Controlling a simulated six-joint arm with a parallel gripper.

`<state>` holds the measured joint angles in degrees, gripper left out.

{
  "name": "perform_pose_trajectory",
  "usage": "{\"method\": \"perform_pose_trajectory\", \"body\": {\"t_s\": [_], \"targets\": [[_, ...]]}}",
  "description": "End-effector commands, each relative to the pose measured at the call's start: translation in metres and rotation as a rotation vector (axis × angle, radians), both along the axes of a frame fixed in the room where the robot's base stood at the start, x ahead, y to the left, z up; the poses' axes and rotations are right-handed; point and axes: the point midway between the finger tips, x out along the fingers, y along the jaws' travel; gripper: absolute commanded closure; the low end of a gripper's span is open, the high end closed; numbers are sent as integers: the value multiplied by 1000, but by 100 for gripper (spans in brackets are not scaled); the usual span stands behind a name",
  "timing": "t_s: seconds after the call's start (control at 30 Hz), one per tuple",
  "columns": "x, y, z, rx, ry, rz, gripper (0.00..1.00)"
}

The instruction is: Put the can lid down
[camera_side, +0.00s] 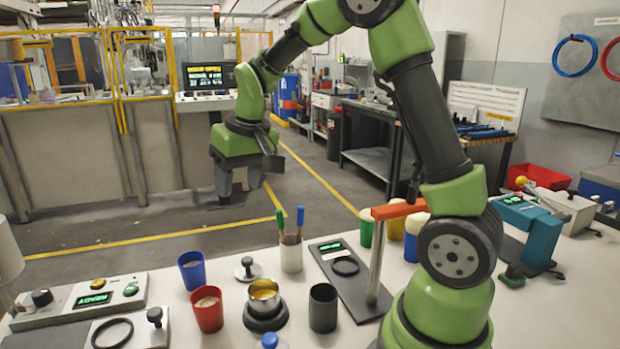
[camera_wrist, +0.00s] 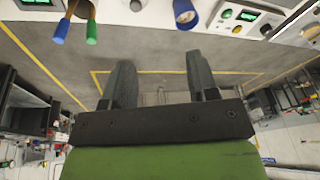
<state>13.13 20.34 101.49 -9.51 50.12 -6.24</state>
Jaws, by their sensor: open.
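A small round metal lid with a black knob (camera_side: 247,269), which looks like the can lid, lies flat on the white table in the side view. It shows partly at the top edge of the wrist view (camera_wrist: 137,5). An open metal can with a gold inside (camera_side: 264,291) stands just in front of it on a round black base (camera_side: 265,318). My gripper (camera_side: 238,192) is open and empty, high above and beyond the table's back edge, apart from the lid. In the wrist view its two dark fingers (camera_wrist: 161,82) are spread over bare floor.
A blue cup (camera_side: 192,270), a red cup (camera_side: 206,309), a dark cup (camera_side: 323,308) and a white pen holder (camera_side: 291,256) stand around the can. A control box (camera_side: 85,302) is at left. An orange-topped post (camera_side: 376,265) stands near my base.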

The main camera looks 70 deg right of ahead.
Motion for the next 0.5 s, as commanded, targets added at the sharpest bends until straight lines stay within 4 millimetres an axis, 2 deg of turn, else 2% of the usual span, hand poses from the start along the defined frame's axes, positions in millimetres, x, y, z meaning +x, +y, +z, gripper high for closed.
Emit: {"method": "perform_pose_trajectory", "body": {"t_s": [0.03, 0.2, 0.33, 0.5], "targets": [[-15, 13, 21, 6, -42, 8, 46], [-70, 50, 64, 48, -155, 20, 46], [-117, 72, 80, 89, -238, 35, 46], [-165, 90, 80, 139, -319, 52, 46]]}}
